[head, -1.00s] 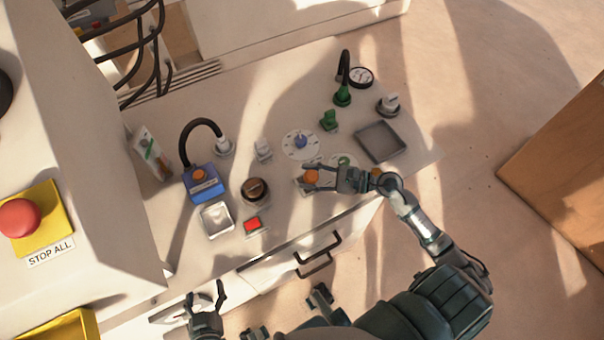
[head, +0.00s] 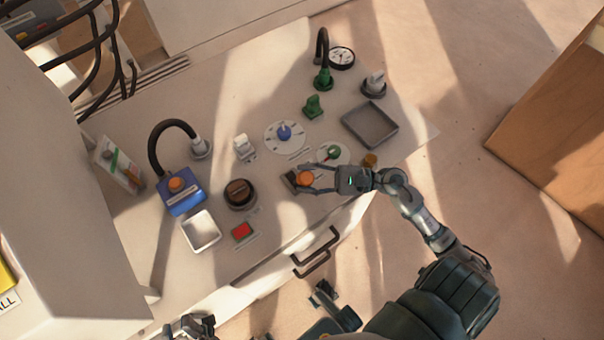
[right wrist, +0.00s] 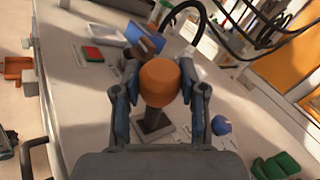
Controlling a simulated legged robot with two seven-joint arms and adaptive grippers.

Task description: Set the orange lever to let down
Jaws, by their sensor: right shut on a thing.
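The orange lever has a round orange knob (head: 305,178) on a dark stem and base near the front edge of the panel. In the right wrist view the knob (right wrist: 160,82) stands between the two fingers, with its dark stem below it. My right gripper (head: 312,178) is shut on the knob, coming from the right. The lever's label is too small to read. My left gripper (head: 197,325) is at the bottom left of the head view, partly cut off and away from the lever; its finger opening does not show clearly.
Close by are a green-pointer dial (head: 333,153), a blue-knob dial (head: 284,132) and a brown round knob (head: 239,194). A red button (head: 242,232), an empty white tray (head: 201,232) and a grey tray (head: 370,125) are also on the panel. Drawer handles (head: 316,254) stick out in front.

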